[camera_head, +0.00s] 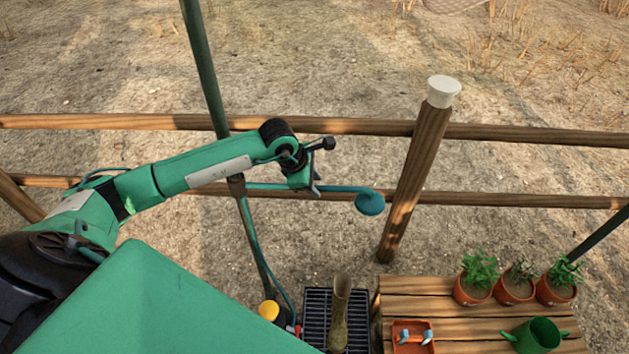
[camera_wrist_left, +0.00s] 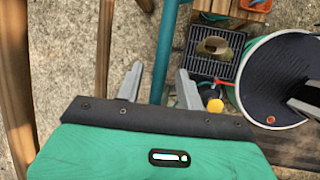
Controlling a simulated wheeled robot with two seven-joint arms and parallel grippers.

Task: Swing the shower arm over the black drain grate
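The teal shower arm (camera_head: 335,188) reaches right from a slim upright post and ends in a round teal shower head (camera_head: 370,202). The head hangs over bare ground, beyond the black drain grate (camera_head: 317,312) and not above it. An olive boot (camera_head: 340,312) stands on the grate. My left gripper (camera_head: 315,190) is at the shower arm, between post and head. In the left wrist view its two fingers (camera_wrist_left: 160,85) are apart, with the teal bar (camera_wrist_left: 170,45) running between them and a gap on each side. The grate (camera_wrist_left: 228,72) shows right of the bar. My right gripper is out of view.
A wooden fence with a white-capped post (camera_head: 443,92) stands behind the shower head. A slatted wooden bench (camera_head: 450,310) right of the grate holds potted plants (camera_head: 515,283), a green watering can (camera_head: 537,336) and an orange tray (camera_head: 412,340). A yellow knob (camera_head: 268,310) is left of the grate.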

